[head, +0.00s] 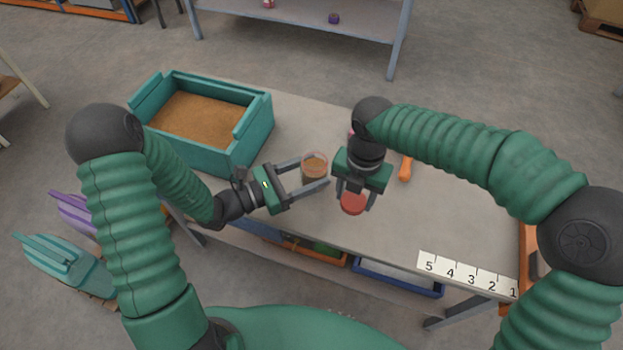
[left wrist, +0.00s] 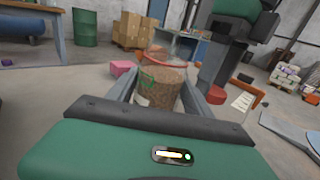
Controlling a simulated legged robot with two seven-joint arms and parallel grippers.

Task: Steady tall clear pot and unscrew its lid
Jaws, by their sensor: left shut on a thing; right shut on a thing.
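The tall clear pot (head: 314,165) stands on the table with brown grainy contents. Its top is open, with a reddish rim. My left gripper (head: 313,173) is shut around the pot from the left, one finger on each side. The left wrist view also shows the pot (left wrist: 160,82) upright between the fingers. My right gripper (head: 356,201) points down and is shut on the round red lid (head: 353,204). The lid is apart from the pot, to its right. In the left wrist view the lid (left wrist: 244,77) shows beside the pot.
A teal box (head: 247,140) of brown grain stands at the table's back left. An orange-handled tool (head: 405,168) lies right of my right gripper. A numbered strip (head: 467,275) lies at the front right edge. The tabletop (head: 390,225) between is clear.

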